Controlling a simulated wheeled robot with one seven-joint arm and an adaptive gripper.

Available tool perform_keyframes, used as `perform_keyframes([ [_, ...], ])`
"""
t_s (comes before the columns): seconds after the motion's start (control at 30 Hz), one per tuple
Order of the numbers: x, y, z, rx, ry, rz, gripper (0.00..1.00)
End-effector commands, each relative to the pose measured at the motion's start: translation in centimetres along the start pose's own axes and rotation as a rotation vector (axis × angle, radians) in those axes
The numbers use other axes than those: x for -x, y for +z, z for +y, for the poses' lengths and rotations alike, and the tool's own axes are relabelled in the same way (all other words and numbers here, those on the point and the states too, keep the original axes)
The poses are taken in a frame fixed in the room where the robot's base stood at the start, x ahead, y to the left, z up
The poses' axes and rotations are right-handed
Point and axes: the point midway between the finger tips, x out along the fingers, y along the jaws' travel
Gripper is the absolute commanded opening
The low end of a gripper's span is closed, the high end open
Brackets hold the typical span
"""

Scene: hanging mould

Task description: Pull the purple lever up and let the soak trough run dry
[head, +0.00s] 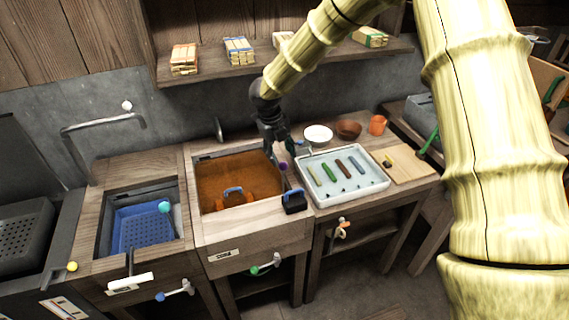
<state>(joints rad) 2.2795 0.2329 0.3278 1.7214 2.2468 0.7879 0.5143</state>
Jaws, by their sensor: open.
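The soak trough (210,206) is a wooden-framed basin in the middle of the bench, holding brown-orange liquid. An orange piece with a blue handle (233,191) sits in it. A small purple knob (283,166), which looks like the top of the purple lever, shows at the trough's right side; the rest of the lever is hard to make out. My gripper (283,149) is dark and points down above the trough's back right corner, just above the purple knob. It is open, with nothing seen in it. Whether it touches the lever cannot be told.
A blue-handled black block (294,203) stands on the trough's right rim. Right of it is a white tray (376,186) with coloured sticks. At left is a basin with a blue basket (140,232) and a cyan knob (164,207). A shelf (215,66) hangs behind my arm.

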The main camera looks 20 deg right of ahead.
Motion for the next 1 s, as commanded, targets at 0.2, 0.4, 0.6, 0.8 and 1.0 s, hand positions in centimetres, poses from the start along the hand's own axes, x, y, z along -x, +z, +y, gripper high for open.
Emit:
perform_keyframes([
  [0.2, -3.7, 0.0, -0.1, 0.001, -0.001, 0.004, 0.51],
  [0.4, -5.9, -0.1, -0.2, -0.001, -0.001, 0.004, 0.51],
  [0.6, -6.7, -0.1, -0.2, -0.002, 0.000, 0.002, 0.51],
  [0.8, -6.8, -0.1, -0.2, -0.002, 0.000, 0.002, 0.51],
  [1.0, -6.8, -0.1, -0.2, -0.002, 0.000, 0.002, 0.25],
])
